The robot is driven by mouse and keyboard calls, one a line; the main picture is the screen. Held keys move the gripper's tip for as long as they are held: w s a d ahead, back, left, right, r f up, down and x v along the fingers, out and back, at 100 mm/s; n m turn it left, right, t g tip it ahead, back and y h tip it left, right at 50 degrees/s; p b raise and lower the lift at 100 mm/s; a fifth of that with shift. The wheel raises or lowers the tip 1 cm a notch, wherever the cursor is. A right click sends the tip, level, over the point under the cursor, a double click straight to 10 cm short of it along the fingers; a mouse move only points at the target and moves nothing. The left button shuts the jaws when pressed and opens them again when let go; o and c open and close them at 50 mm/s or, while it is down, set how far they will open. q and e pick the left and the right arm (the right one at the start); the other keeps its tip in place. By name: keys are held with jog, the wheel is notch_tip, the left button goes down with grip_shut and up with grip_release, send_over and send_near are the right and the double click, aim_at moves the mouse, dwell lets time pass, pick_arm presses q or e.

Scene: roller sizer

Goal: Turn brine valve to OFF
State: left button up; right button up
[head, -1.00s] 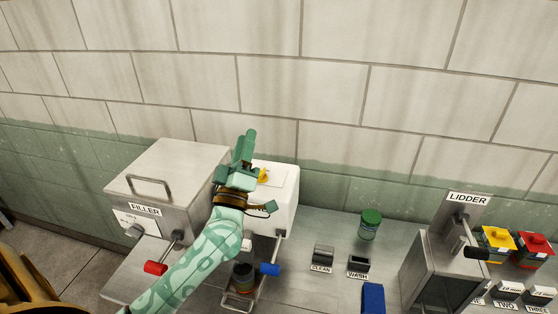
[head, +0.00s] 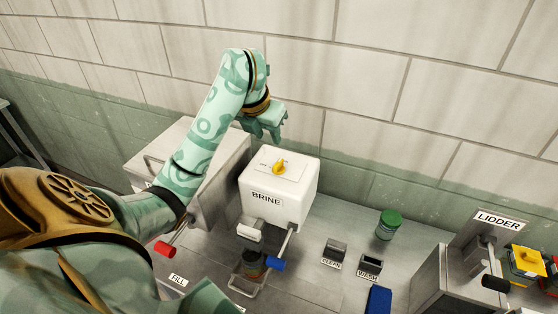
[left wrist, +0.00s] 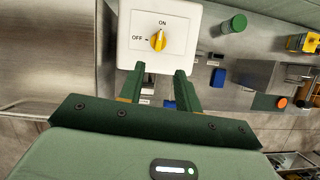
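The brine valve is a yellow knob (head: 279,168) on top of the white BRINE box (head: 302,203). In the left wrist view the knob (left wrist: 158,41) sits between the printed words OFF on its left and ON above it. Its long axis runs roughly toward ON, a little tilted. My left gripper (head: 273,136) is above and behind the box, fingers downward, apart from the knob. In the left wrist view its two fingers (left wrist: 160,73) are spread with nothing between them. My right gripper is not in view.
The metal filler box (head: 225,150) stands left of the BRINE box, partly behind my arm. A blue-handled lever (head: 277,264) and a jar (head: 254,266) are in front. The tiled wall is close behind.

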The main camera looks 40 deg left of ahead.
aim_at(278, 162)
pick_arm(q)
jog(key=b+x, duration=0.1)
jog(key=x, duration=1.3)
jog(key=shift+f, duration=0.1)
jog(key=shift+c, duration=0.3)
grip_shut()
